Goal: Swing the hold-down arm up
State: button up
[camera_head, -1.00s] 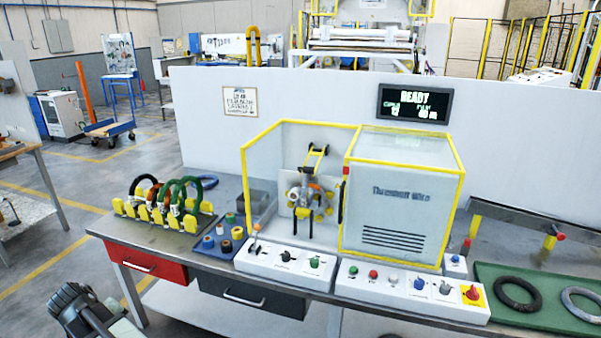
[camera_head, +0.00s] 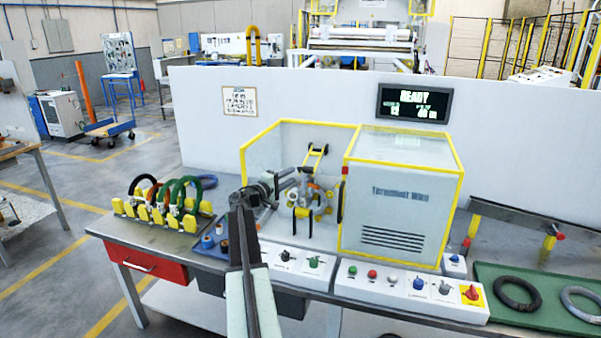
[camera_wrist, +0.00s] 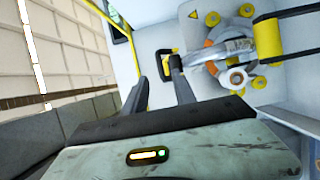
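The wrapping station is an open, yellow-framed bay with a winding head (camera_head: 312,200) inside. A yellow-and-black arm with a bar across it (camera_head: 318,152) stands above the head. I take this for the hold-down arm, and in the wrist view its yellow roller (camera_wrist: 268,40) lies over a grey coil (camera_wrist: 228,50). My gripper (camera_wrist: 157,66) has its two dark fingers apart. A small black loop shows by the right fingertip; I cannot tell whether it touches. My own arm partly hides the bay in the head view.
Control boxes with knobs (camera_head: 415,290) line the front edge. A coil rack (camera_head: 165,205) is at left, and a green mat (camera_head: 540,300) with coils is at right. A display (camera_head: 414,103) reads READY.

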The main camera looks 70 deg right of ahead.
aim_at(303, 169)
jog(key=x, duration=0.6)
jog(key=shift+d, duration=0.25)
jog(key=shift+a, duration=0.1)
grip_shut()
jog(key=shift+f, duration=0.1)
dwell(0.8)
